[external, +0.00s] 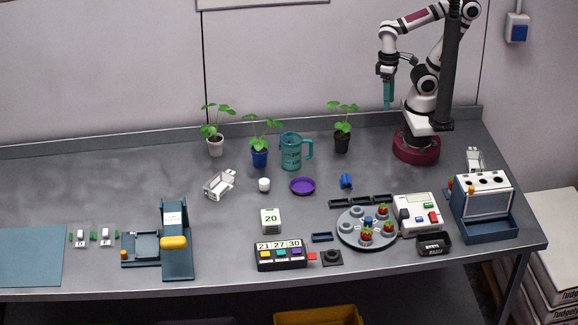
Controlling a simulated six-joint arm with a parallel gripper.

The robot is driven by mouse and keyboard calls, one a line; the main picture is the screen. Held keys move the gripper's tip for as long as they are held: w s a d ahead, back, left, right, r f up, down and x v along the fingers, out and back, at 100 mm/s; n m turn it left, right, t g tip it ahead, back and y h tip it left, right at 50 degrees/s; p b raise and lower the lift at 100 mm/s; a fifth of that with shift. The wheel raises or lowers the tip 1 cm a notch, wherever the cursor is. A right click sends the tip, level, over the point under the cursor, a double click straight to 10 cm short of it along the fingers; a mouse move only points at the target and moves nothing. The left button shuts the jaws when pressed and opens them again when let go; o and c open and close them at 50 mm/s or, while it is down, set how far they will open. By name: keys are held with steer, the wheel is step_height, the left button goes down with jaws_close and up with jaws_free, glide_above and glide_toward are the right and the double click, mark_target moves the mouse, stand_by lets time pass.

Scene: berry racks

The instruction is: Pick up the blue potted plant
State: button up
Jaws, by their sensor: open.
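The blue potted plant (260,158) stands upright at the back of the grey table, with green leaves above a small blue pot. A plant in a whitish pot (215,147) stands to its left, and a plant in a black pot (342,143) stands farther right. A teal jug (291,152) is close beside the blue pot on its right. My gripper (388,105) is open and empty, pointing down, raised above the back right of the table. It is well to the right of the blue potted plant, beyond the black pot.
A purple dish (302,186), a white cup (264,184) and a white bracket-like part (219,184) lie in front of the plants. A round grey tray (345,237) with red berries stands front right. The back left of the table is clear.

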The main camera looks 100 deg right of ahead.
mark_target(263, 157)
steer(key=shift+o, duration=0.2)
stand_by(0.3)
steer(key=o, duration=0.3)
steer(key=shift+o, duration=0.2)
steer(key=w+d+m+g+h, duration=0.25)
steer(key=w+h, duration=0.45)
steer(key=w, duration=1.3)
steer(key=w+a+f+m+t+h, duration=0.2)
steer(key=w+a+f, duration=0.2)
steer(key=w+f, duration=0.1)
steer(key=w+a+f+m+t+h, duration=0.2)
steer(key=w+a+f+h, duration=0.1)
steer(key=w+a+f, duration=0.2)
steer(key=w+a+f+m+t+h, duration=0.2)
steer(key=w+a+f+t, duration=0.1)
steer(key=w+a+f, duration=0.1)
steer(key=shift+w+a+f, duration=0.1)
steer(key=shift+w+f, duration=0.2)
steer(key=shift+w, duration=0.35)
steer(key=shift+w+a+f, duration=0.1)
steer(key=shift+w+f, duration=0.15)
steer(key=shift+w, duration=0.35)
steer(key=shift+h, duration=0.3)
steer(key=x, duration=1.5)
steer(key=shift+w+d, duration=0.1)
steer(key=shift+d, duration=0.25)
